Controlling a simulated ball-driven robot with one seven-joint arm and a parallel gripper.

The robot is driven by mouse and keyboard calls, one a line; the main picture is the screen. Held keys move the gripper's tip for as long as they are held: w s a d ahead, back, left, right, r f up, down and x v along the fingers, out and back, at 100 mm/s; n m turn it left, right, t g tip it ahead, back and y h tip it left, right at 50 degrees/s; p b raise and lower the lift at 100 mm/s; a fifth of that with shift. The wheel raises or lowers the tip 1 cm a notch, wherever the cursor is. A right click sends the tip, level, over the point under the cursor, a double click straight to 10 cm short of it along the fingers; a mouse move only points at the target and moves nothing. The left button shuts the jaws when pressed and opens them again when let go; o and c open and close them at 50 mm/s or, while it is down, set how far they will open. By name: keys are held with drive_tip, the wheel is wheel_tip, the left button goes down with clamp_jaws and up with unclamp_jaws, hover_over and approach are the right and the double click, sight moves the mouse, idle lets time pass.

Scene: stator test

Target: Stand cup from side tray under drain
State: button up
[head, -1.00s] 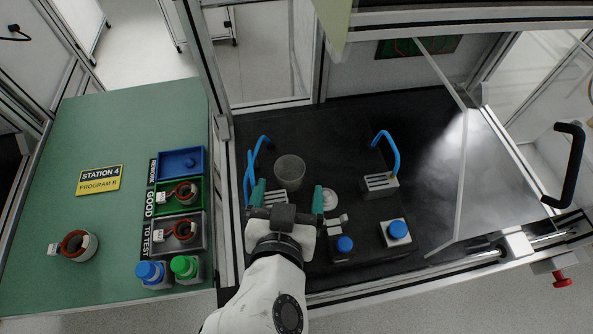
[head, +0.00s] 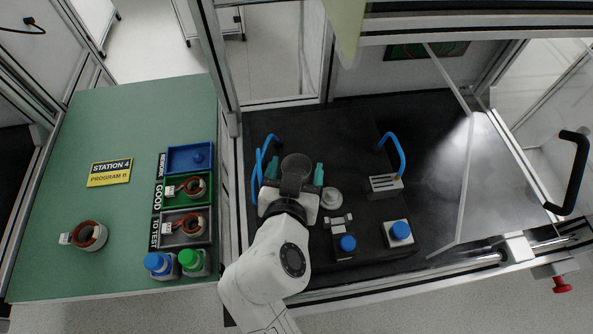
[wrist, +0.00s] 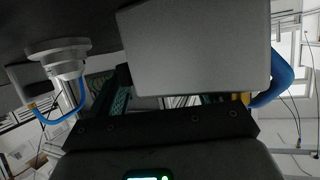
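A grey cup (head: 296,167) stands on the black work surface, behind my gripper in the head view. My gripper (head: 294,172) is open, with one teal finger on each side of the cup and gaps visible beside it. In the wrist view the cup (wrist: 195,45) fills the upper middle and right and hides part of the fingers. A white round fitting (head: 331,198) sits just right of my gripper; a white flanged fitting also shows in the wrist view (wrist: 57,50). I cannot tell which part is the drain.
Blue hoses rise at the left (head: 262,160) and from a grey block (head: 385,184) at the right. Blue-knobbed boxes (head: 399,232) stand at the front right. A clear panel (head: 462,170) stands farther right. The green table (head: 105,235) at left holds trays, bottles and coils.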

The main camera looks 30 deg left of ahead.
drive_tip(key=c, duration=1)
drive_tip(key=shift+o, duration=0.2)
drive_tip(key=shift+r, duration=0.1)
